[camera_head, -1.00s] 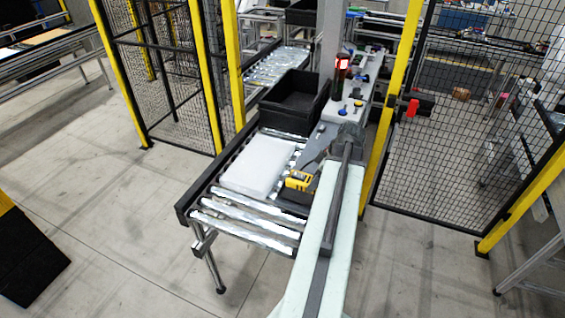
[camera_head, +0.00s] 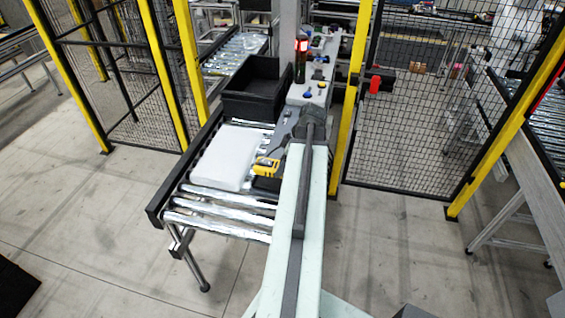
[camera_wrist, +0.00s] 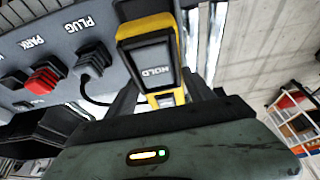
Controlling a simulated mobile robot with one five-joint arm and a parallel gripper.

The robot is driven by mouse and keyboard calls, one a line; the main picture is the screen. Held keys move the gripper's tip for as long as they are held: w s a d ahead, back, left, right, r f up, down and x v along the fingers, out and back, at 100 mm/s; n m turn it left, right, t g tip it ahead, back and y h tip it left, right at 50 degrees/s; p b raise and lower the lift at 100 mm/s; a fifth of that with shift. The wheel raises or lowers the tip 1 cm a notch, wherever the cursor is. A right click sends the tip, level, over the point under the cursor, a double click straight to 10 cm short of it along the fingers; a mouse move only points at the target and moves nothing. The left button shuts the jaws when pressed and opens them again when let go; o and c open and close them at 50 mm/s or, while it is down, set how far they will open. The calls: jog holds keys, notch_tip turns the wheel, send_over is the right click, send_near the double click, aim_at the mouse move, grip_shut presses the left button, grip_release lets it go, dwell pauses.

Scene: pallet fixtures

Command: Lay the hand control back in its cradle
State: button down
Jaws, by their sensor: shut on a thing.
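The hand control (camera_wrist: 150,62) is a yellow and black block with the word HOLD on its face. My gripper (camera_wrist: 162,98) is shut on it, with a dark finger at each side in the wrist view. In the head view the hand control (camera_head: 266,166) shows as a small yellow shape at the right side of the roller conveyor, by the end of my arm. A dark block (camera_head: 265,184) lies just in front of it; I cannot tell whether this is the cradle. I cannot tell whether the hand control touches anything below.
A grey panel (camera_wrist: 60,50) marked PLUG and PARK carries a red plug (camera_wrist: 42,80) and a black plug (camera_wrist: 92,62) with a cable. A white slab (camera_head: 222,157) and black bin (camera_head: 256,92) occupy the conveyor. Yellow posts and mesh fencing (camera_head: 410,120) stand close to the right.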

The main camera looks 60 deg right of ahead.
jog(key=shift+f+b, duration=2.65)
jog(key=shift+f, duration=0.3)
jog(key=shift+f, duration=0.25)
jog(key=shift+c, duration=1.4)
grip_release()
jog(key=shift+r, duration=0.1)
jog(key=p+v, duration=0.7)
jog(key=v, duration=0.1)
